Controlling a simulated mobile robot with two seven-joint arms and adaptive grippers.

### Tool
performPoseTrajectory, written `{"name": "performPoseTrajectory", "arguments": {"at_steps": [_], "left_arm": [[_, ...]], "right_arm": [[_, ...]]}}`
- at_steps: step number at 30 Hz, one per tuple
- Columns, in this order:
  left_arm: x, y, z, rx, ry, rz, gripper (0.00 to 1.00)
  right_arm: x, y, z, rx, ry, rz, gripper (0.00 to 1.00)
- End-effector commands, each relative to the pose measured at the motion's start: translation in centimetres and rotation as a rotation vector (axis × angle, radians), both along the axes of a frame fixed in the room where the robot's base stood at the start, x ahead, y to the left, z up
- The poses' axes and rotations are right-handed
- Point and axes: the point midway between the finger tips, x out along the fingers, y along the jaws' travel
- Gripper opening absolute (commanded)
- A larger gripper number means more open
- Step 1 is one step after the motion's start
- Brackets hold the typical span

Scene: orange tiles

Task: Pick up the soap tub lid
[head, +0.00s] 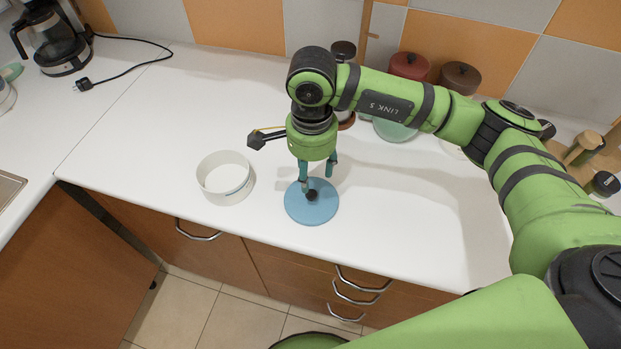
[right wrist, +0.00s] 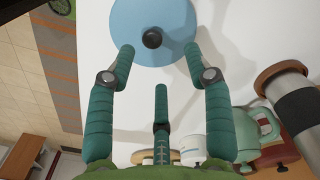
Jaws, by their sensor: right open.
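The soap tub lid (head: 313,211) is a flat blue disc with a dark round knob, lying on the white counter near its front edge. In the right wrist view the lid (right wrist: 180,20) shows at the top, with its knob between and beyond the fingertips. My right gripper (head: 316,178) points down just above the lid. Its teal fingers (right wrist: 158,62) are spread apart with nothing between them. A white round open tub (head: 225,180), perhaps the soap tub, stands left of the lid. My left gripper is not in view.
Lidded jars, one with a red lid (head: 409,66) and one with a brown lid (head: 460,77), stand at the back behind my right arm. A coffee maker (head: 50,40) and its black cord are at the far left. The counter left of the tub is clear.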

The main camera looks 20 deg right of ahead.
Motion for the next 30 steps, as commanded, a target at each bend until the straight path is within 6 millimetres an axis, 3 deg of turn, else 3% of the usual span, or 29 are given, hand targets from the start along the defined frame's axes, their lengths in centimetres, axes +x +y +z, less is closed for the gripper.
{"name": "performPoseTrajectory", "arguments": {"at_steps": [7,12,17,23,27,30], "left_arm": [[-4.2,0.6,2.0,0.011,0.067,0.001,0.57],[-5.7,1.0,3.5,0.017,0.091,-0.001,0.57],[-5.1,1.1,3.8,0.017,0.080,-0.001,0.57],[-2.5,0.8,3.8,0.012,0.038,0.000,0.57],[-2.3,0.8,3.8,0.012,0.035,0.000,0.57],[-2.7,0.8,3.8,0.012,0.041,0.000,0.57]], "right_arm": [[-0.3,0.2,-2.3,0.000,0.008,0.001,0.52],[-0.4,0.3,-5.0,0.000,0.006,-0.001,0.52],[-0.3,0.3,-6.5,0.001,0.003,0.001,0.52],[-0.3,0.3,-6.7,0.003,0.001,0.002,0.52],[-0.3,0.3,-6.7,0.002,0.001,0.001,0.12],[-0.3,0.3,-6.7,0.002,0.002,0.001,0.07]]}}
